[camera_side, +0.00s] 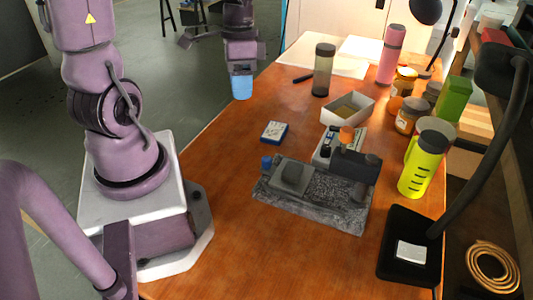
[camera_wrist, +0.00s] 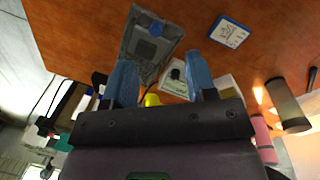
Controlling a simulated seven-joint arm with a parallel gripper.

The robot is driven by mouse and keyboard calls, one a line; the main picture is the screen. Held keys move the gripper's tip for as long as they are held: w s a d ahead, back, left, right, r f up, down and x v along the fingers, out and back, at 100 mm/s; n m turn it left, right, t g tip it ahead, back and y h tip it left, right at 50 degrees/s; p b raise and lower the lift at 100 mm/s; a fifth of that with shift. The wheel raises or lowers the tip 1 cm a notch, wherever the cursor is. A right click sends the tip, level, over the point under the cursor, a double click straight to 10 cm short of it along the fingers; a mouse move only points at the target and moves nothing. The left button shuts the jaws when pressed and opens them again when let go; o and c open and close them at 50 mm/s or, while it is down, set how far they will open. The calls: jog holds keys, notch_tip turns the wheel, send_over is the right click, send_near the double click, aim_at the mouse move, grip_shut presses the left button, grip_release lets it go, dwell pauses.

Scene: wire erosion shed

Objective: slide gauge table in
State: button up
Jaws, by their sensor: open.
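The gauge stands on a speckled dark granite base (camera_side: 320,205) in the middle of the wooden table. Its flat grey gauge table (camera_side: 270,180) is at the left end, with a darker rounded block (camera_side: 293,175) on it and a blue knob (camera_side: 266,162) at its edge. A dark housing (camera_side: 355,165) rises at the base's right end. In the wrist view the gauge table (camera_wrist: 140,45) shows beyond the fingers. My gripper (camera_side: 242,88) hangs high, up and left of the gauge, touching nothing; its blue fingers (camera_wrist: 162,78) are apart and empty.
A blue-and-white box (camera_side: 274,131) lies behind the gauge. An open carton (camera_side: 347,108), a yellow-green jug (camera_side: 425,160), a dark-lidded cylinder (camera_side: 323,70), a pink bottle (camera_side: 391,55) and a black lamp base (camera_side: 410,250) stand around. The table's front left is clear.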

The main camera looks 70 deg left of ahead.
aim_at(266, 157)
jog(key=w+d+f+m+h, duration=0.1)
jog(key=f+m, duration=0.4)
jog(key=w+d+f+m+h, duration=0.1)
jog(key=f+m, duration=0.4)
jog(key=f, duration=0.1)
jog(key=w+d+f+m+h, duration=0.1)
jog(key=w+d+f+m, duration=0.1)
jog(key=f+m, duration=0.4)
jog(key=shift+t, duration=0.3)
